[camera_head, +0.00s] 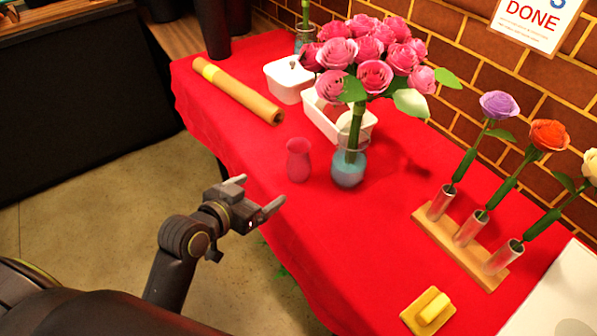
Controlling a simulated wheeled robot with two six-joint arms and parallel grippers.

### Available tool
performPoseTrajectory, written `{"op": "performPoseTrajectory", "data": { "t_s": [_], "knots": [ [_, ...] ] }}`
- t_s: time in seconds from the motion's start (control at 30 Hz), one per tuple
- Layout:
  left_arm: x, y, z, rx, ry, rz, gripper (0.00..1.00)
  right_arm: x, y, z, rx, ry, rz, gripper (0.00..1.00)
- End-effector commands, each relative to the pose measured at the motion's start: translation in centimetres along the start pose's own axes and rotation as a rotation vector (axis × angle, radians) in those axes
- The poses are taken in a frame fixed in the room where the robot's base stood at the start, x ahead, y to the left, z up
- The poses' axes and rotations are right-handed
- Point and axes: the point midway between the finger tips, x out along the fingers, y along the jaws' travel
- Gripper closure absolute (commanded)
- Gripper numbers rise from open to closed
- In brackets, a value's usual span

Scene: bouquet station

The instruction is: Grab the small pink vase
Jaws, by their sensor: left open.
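The small pink vase (299,160) stands upright on the red tablecloth, near the table's front edge and to the left of a glass vase. It is translucent and looks empty. My left gripper (257,195) is open and empty, its two fingers pointing toward the table. It is below and to the left of the pink vase in the picture, apart from it, by the table's front edge. My right gripper is not in this view.
A blue-tinted glass vase (348,168) with a pink rose bouquet (370,60) stands close right of the pink vase. White containers (289,80), a paper roll (238,90), a wooden tube rack (455,242) with single roses and a yellow block (428,310) are also on the table.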

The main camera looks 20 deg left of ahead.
Motion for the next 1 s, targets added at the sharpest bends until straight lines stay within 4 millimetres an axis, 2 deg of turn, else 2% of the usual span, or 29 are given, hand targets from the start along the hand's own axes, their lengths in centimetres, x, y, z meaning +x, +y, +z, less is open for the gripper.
{"op": "performPoseTrajectory", "data": {
  "t_s": [0.5,0.63,0.87,1.0],
  "knots": [
    [9.5,0.1,-0.2,0.000,0.001,0.000,0.12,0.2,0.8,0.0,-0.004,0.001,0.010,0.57],
    [11.0,0.0,-0.1,0.000,0.000,0.000,0.12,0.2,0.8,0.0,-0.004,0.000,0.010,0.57],
    [12.2,0.1,-0.3,0.000,0.002,0.000,0.12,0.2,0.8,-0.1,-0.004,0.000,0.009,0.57],
    [13.9,0.1,-0.8,0.000,0.001,0.001,0.12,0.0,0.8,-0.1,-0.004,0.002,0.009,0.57]
  ]
}}
